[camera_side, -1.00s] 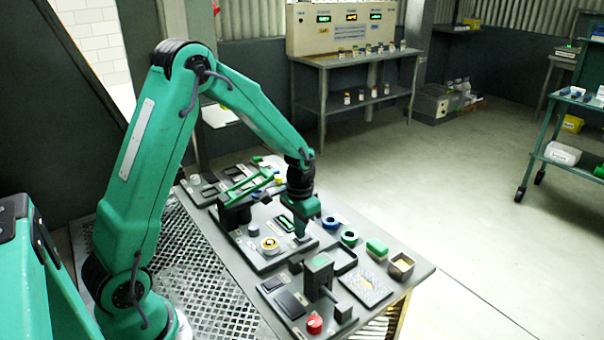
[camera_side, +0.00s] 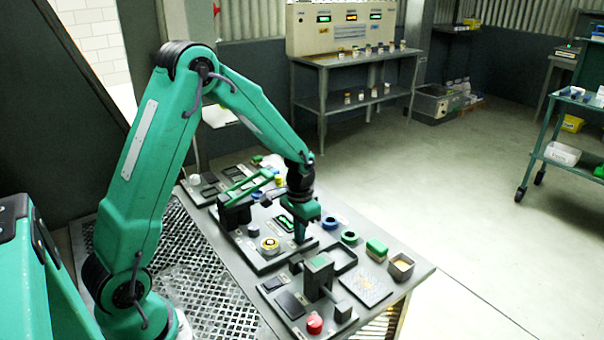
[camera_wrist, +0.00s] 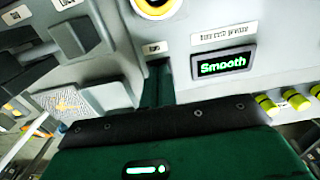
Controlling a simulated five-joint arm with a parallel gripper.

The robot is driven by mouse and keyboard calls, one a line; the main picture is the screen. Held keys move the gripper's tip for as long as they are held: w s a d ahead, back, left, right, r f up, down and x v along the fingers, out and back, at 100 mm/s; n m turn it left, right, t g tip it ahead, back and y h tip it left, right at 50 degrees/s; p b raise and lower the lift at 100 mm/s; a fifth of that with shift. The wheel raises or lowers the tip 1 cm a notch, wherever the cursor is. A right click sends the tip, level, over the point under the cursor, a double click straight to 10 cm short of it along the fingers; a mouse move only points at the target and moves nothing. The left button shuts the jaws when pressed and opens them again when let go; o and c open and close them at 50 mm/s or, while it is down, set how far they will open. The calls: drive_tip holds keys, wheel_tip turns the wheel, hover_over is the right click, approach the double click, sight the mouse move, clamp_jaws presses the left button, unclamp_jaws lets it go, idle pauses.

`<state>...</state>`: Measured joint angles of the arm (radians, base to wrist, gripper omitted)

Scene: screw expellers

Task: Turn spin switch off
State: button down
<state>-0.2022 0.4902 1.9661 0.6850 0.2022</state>
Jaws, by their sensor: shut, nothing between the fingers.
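My gripper (camera_side: 300,238) is shut and empty, pointing down onto the right part of a grey control panel (camera_side: 262,262). In the wrist view its green fingers (camera_wrist: 158,85) reach the panel just below a small white label (camera_wrist: 156,47), too blurred to read surely. A small dark switch at the fingertips is mostly hidden by them, so I cannot tell its position or whether they touch it. A display (camera_wrist: 222,63) beside it glows green with "Smooth". A yellow-ringed dial (camera_side: 270,244) sits left of the gripper and shows at the wrist view's top (camera_wrist: 157,6).
A second panel with a red knob (camera_side: 314,324) and a grey post (camera_side: 319,276) stands nearer the camera. A blue ring (camera_side: 330,222), a green ring (camera_side: 349,238), a green box (camera_side: 376,249) and an open bin (camera_side: 401,265) line the table's right side.

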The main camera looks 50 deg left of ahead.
drive_tip(key=shift+r, duration=3.5)
drive_tip(key=s+d+r+t, duration=0.2)
drive_tip(key=s+d+r, duration=0.2)
drive_tip(key=s+r, duration=0.3)
drive_tip(key=s+d+r+t, duration=0.3)
drive_tip(key=s+r, duration=0.5)
drive_tip(key=s, duration=0.4)
drive_tip(key=shift+d+t, duration=0.3)
drive_tip(key=shift+d, duration=0.45)
